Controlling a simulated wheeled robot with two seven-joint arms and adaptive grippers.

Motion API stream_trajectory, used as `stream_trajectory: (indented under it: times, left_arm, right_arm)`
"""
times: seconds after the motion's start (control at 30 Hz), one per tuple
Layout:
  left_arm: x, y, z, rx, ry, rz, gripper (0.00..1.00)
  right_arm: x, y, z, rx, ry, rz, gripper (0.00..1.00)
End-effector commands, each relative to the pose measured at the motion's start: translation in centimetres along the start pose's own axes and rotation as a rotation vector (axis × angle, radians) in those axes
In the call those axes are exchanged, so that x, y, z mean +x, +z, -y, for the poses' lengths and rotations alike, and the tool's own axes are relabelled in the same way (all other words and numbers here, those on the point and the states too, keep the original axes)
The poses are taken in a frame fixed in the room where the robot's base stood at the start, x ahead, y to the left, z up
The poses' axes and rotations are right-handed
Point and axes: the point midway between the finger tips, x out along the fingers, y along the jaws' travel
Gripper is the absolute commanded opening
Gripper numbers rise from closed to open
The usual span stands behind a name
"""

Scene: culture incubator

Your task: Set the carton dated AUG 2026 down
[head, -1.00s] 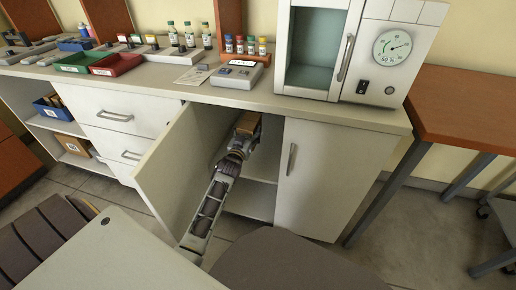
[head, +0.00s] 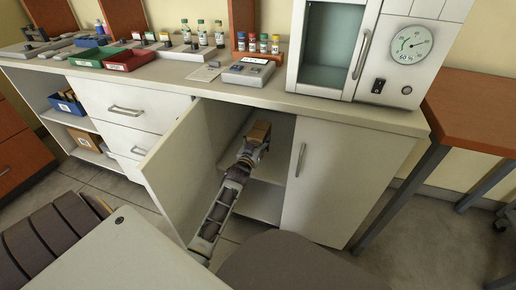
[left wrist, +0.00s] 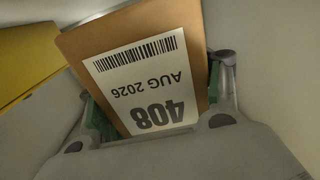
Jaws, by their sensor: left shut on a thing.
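The brown carton (head: 260,132) is inside the open cupboard, at the end of my left arm. In the left wrist view the carton (left wrist: 195,65) fills the middle, with a white label reading 408 and AUG 2026 upside down under a barcode. My left gripper (head: 251,147) is shut on the carton; in the left wrist view its green-padded fingers (left wrist: 155,110) lie on both sides of it. The carton is at or just above the cupboard's upper shelf (head: 277,160); I cannot tell whether it touches. My right gripper is not in view.
The open cupboard door (head: 185,165) stands left of my arm, and the closed door (head: 335,185) is to the right. A yellow thing (left wrist: 25,55) shows beside the carton in the left wrist view. The incubator (head: 290,75) stands on the counter above.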

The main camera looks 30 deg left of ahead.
Motion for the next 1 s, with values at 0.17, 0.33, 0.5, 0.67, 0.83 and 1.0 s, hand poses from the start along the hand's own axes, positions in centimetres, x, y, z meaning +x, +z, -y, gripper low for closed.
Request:
stream_trajectory:
  times: [0.17,0.33,0.5,0.67,0.83,1.0]
  left_arm:
    - [0.0,2.2,0.0,-0.001,0.0,-0.001,0.34]
    - [0.0,3.2,0.0,-0.001,0.001,-0.003,0.34]
    - [0.0,3.4,0.0,-0.001,0.001,-0.003,0.34]
    - [0.0,3.4,0.0,-0.001,0.001,-0.003,0.34]
    - [0.0,3.6,0.0,-0.001,0.001,-0.002,0.34]
    - [0.0,3.9,0.0,-0.001,0.0,-0.001,0.34]
  right_arm:
    - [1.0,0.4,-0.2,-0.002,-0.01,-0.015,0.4]
    - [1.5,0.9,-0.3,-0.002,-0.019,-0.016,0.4]
    - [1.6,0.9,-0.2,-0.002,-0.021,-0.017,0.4]
    - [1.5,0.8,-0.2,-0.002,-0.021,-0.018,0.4]
    - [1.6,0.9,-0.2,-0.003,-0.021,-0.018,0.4]
    - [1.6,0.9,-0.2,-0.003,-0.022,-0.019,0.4]
